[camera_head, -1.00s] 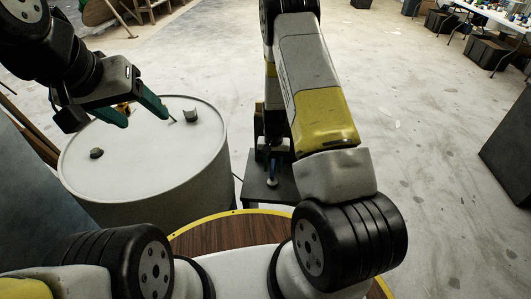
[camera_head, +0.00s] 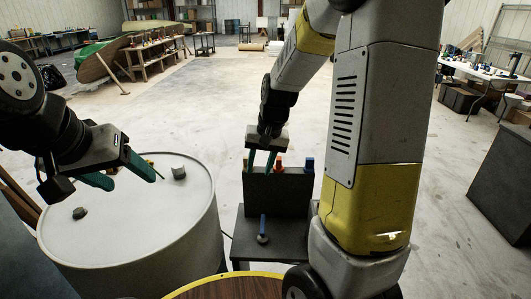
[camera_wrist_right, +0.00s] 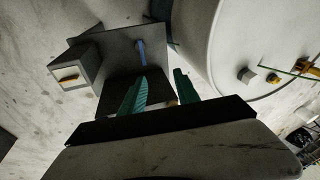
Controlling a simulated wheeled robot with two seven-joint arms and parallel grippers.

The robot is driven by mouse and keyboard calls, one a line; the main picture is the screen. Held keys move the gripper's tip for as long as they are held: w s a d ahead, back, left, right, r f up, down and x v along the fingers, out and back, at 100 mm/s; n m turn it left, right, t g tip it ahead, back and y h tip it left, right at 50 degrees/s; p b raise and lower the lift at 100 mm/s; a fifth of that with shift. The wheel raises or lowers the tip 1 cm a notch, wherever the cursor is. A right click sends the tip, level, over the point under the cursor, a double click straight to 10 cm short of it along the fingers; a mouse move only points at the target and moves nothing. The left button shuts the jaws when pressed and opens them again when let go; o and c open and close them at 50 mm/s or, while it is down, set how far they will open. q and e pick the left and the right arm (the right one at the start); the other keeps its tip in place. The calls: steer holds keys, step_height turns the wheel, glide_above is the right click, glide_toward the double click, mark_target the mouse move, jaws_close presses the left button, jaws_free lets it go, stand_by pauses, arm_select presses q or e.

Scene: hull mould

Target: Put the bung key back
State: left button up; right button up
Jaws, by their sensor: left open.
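I cannot tell for sure which thing is the bung key. A yellow piece with a thin green bar (camera_wrist_right: 308,68) shows on the drum lid in the right wrist view; in the head view my left gripper mostly hides that spot. My left gripper (camera_head: 127,178) is open above the drum (camera_head: 150,225). My right gripper (camera_head: 259,168) is open over the dark stand (camera_head: 277,190); its spread green fingers also show in the right wrist view (camera_wrist_right: 160,90). A blue-handled tool with a round end (camera_head: 263,232) is on the stand's low shelf.
An orange piece (camera_head: 279,163) and a blue piece (camera_head: 309,165) top the stand. Two grey plugs, one left (camera_head: 80,212) and one at the back (camera_head: 178,172), sit on the drum lid. A round wooden top (camera_head: 225,287) is in front. Open floor lies beyond.

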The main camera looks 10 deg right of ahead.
steer(key=s+r+n+t, duration=0.2)
steer(key=s+r+t, duration=0.1)
steer(key=s+r, duration=1.1)
steer(key=s, duration=0.5)
steer(key=shift+r+n+t, duration=0.3)
steer(key=shift+r+t, duration=0.1)
steer(key=shift+a, duration=0.1)
